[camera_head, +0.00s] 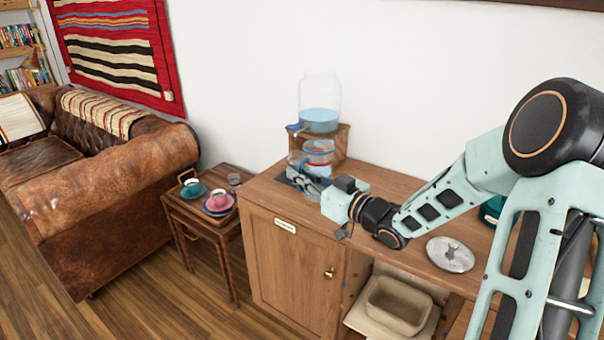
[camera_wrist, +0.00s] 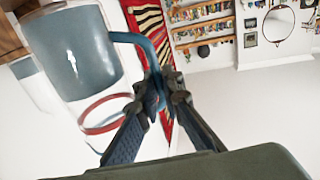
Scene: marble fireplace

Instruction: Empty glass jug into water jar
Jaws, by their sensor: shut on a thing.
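The water jar (camera_head: 320,92) is a clear glass vessel, part full of blue water, with a blue tap low on its left side. The glass jug (camera_head: 318,158) is in front of and below it, holding blue liquid, with a red ring near its rim. In the wrist view the jug (camera_wrist: 88,50) is large and close, with a blue handle (camera_wrist: 136,40). My gripper (camera_wrist: 164,88) is shut on that handle; it also shows in the head view (camera_head: 312,182). Whether the jug touches the cabinet top is hidden by my gripper.
The jar stands on a wooden stand (camera_head: 340,146) on the cabinet (camera_head: 290,262), against the white wall. A silver disc (camera_head: 450,254) lies to the right. A small table (camera_head: 195,212) with cups stands left, beside the leather sofa (camera_head: 120,190).

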